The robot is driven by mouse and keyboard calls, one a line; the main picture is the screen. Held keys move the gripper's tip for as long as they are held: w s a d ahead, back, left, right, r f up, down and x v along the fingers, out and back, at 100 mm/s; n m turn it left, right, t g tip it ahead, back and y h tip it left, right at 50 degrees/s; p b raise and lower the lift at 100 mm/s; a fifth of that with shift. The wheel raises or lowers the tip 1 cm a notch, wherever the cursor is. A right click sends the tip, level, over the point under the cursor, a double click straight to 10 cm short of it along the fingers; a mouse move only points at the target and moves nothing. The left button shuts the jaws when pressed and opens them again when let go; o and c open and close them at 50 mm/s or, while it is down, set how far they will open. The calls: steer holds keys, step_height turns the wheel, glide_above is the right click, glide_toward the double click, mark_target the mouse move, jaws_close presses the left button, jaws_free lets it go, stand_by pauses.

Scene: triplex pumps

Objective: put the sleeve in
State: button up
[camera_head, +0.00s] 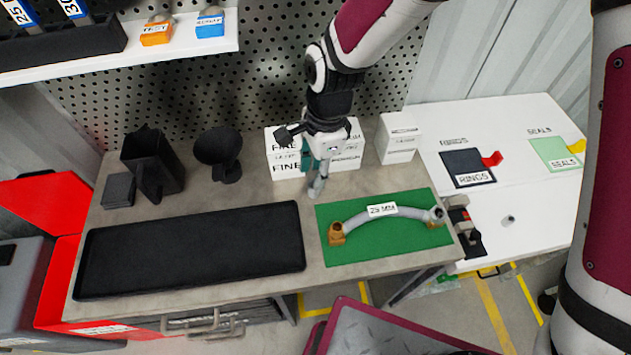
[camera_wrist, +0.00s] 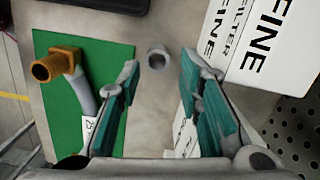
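A small grey hollow cylinder, which looks like the sleeve (camera_wrist: 157,56), stands on the bench in the wrist view, ahead of and between my fingertips. In the head view my gripper (camera_head: 317,184) points down over the bench, left of the green mat (camera_head: 343,254). A curved grey pipe (camera_head: 385,215) labelled 25 MM lies on the mat. Its left end has a brass fitting (camera_head: 337,235); its right end also has a fitting (camera_head: 436,215).
White FINE filter boxes (camera_wrist: 245,40) stand close to my right finger in the wrist view. Another small grey cylinder (camera_head: 508,220) sits on the white right table.

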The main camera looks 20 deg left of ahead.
steer(key=f, duration=0.5)
steer(key=shift+s+a, duration=0.1)
steer(key=shift+s, duration=0.2)
jaws_close()
